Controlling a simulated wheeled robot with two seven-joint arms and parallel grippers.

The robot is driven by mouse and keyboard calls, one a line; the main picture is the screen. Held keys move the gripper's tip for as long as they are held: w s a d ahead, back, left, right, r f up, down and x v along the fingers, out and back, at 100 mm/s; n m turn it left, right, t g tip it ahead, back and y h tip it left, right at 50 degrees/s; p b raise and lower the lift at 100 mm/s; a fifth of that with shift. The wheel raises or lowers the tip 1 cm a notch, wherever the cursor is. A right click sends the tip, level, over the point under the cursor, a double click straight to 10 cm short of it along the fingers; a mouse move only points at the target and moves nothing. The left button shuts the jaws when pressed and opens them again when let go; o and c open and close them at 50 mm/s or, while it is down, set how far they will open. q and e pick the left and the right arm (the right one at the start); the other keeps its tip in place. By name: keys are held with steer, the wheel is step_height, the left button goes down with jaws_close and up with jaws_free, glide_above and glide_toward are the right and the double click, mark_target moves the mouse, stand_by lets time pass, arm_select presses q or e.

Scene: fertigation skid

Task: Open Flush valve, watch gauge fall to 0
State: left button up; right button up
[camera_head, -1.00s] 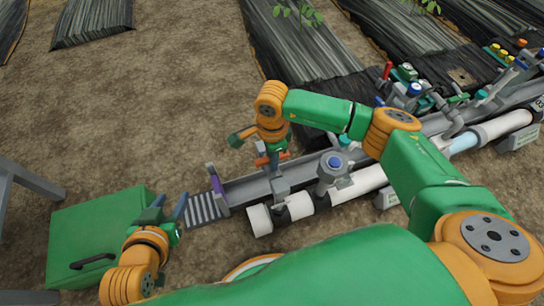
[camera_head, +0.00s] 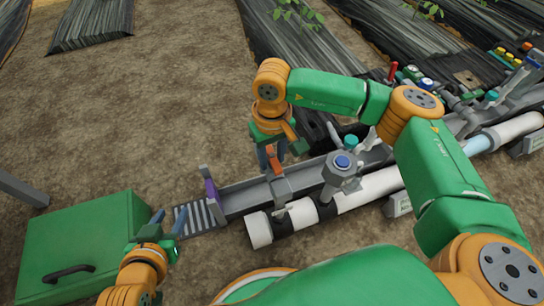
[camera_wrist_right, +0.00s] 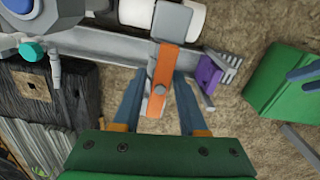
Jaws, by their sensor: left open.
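An orange lever (camera_head: 274,160) sits on a grey valve at the left end of the white pipe (camera_head: 366,190); I take it for the Flush valve, though no label is readable. In the right wrist view the lever (camera_wrist_right: 161,75) lies between the two blue-grey fingers, with a gap on each side. My right gripper (camera_head: 272,155) is open around it, pointing down. My left gripper (camera_head: 169,223) is open and empty, above the right edge of the green box. I cannot make out a gauge face or its reading.
A grey fitting with a blue cap (camera_head: 342,163) stands right of the lever. A purple bracket (camera_head: 211,190) and a grated end (camera_head: 196,216) lie left of it. A green box with a black handle (camera_head: 68,273) is at lower left. Bare soil lies behind.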

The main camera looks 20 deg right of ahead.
steer(key=shift+o, duration=0.9)
step_height(320, 180, up, 10)
steer(key=p, duration=0.8)
steer(key=shift+r, duration=0.25)
steer(key=shift+f, duration=0.25)
